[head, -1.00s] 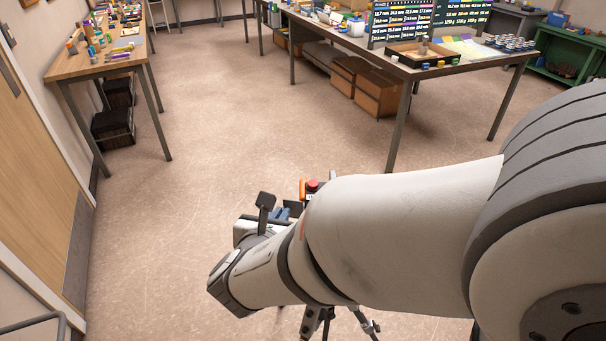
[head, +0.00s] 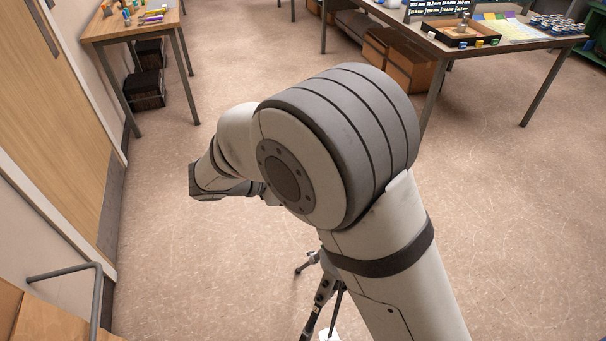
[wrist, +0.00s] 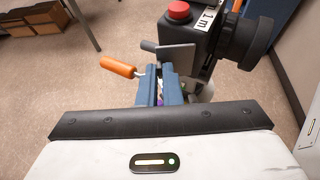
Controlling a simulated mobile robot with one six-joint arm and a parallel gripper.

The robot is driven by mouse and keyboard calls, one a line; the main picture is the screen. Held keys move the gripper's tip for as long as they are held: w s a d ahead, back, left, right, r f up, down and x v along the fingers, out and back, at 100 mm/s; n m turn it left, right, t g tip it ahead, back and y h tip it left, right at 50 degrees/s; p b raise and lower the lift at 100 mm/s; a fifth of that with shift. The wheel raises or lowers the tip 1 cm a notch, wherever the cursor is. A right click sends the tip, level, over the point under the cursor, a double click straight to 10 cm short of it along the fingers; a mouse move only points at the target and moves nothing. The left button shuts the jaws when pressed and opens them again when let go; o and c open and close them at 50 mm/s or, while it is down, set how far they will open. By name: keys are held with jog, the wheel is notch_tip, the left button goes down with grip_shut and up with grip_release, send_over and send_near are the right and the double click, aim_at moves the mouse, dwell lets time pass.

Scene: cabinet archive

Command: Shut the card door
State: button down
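In the wrist view a black camera body (wrist: 208,42) with a red button (wrist: 178,11) and a black lens stands ahead of my gripper (wrist: 163,90). A flat dark grey flap (wrist: 172,56) sticks out to its left and looks like the card door, standing open. My gripper's blue fingers lie close together just below and in front of the flap. A purple patch shows between them, and I cannot tell what it is. Contact with the flap is not clear. In the head view my arm hides the camera, the flap and the gripper; tripod legs (head: 322,290) show below.
An orange handle (wrist: 118,66) on a metal rod juts left beside my fingers. In the head view a wooden door (head: 55,120) and wall run along the left. A workbench (head: 130,24) stands behind, and a table (head: 490,45) at the back right. The floor between is clear.

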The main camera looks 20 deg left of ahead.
jog(key=shift+w+d+m+g+h+p, duration=0.15)
jog(key=shift+w+m+g+h+p, duration=0.4)
jog(key=shift+m+g, duration=0.45)
jog(key=shift+w+d+m+g+h+p, duration=0.1)
jog(key=shift+w+m+g+h+p, duration=0.2)
jog(key=shift+m+g+h, duration=0.55)
jog(key=shift+w+d+m+g+h+p, duration=0.15)
jog(key=shift+w+m+g+h+p, duration=0.3)
jog(key=shift+m+g, duration=0.65)
jog(key=c, duration=1.6)
grip_release()
jog(key=b+v, duration=0.2)
jog(key=v, duration=0.5)
jog(key=shift+a+r, duration=0.2)
jog(key=shift+a, duration=0.1)
